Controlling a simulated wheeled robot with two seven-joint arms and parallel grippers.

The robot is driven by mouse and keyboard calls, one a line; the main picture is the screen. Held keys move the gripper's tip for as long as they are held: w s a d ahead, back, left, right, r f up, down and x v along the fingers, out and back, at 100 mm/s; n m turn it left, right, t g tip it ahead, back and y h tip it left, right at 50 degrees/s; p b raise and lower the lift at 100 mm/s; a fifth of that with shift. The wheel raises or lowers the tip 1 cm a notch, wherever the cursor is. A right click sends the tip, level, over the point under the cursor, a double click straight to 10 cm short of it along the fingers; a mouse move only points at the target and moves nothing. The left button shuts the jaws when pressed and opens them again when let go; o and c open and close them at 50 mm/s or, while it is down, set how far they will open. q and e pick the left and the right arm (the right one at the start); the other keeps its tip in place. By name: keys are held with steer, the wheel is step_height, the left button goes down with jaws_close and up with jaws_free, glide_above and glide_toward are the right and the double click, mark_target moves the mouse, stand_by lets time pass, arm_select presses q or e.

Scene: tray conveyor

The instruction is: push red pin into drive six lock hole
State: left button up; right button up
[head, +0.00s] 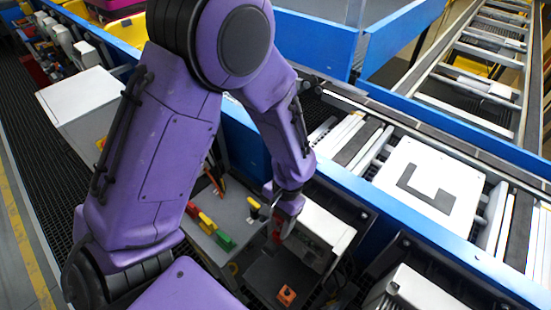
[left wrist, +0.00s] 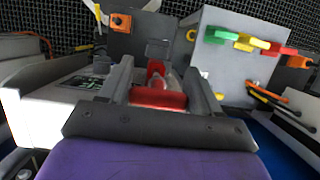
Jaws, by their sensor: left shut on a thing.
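My left gripper (head: 284,215) reaches down beside the conveyor, in front of a white-topped drive unit (head: 326,228). In the left wrist view, my left gripper (left wrist: 160,88) is shut on the red pin (left wrist: 158,98), which lies between the two grey fingers. The pin also shows as a small red patch at the gripper in the head view (head: 276,236). The drive unit's pale housing with a dark display (left wrist: 88,82) is left of the fingers in the wrist view. I cannot make out the lock hole or a drive number. My right gripper is not in view.
A grey cabinet (left wrist: 222,78) with yellow, green and red handles (left wrist: 250,43) stands close beside the gripper. An orange part (head: 287,295) sits on a dark surface below. The blue conveyor rail (head: 395,218) and a white tray (head: 428,178) are to the right.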

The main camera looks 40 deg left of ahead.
mark_target(277, 224)
arm_select(q)
steer(key=shift+f+b, duration=1.2)
steer(key=shift+f, duration=1.05)
steer(key=shift+r+p, duration=1.1)
steer(key=shift+p, duration=0.15)
steer(key=shift+r, duration=0.9)
steer(key=shift+f+b, duration=1.05)
steer(key=shift+f, duration=0.9)
steer(key=o, duration=1.1)
steer(key=b+v, duration=0.1)
steer(key=v, duration=0.9)
steer(key=shift+w+r, duration=0.1)
steer(key=shift+r, duration=0.15)
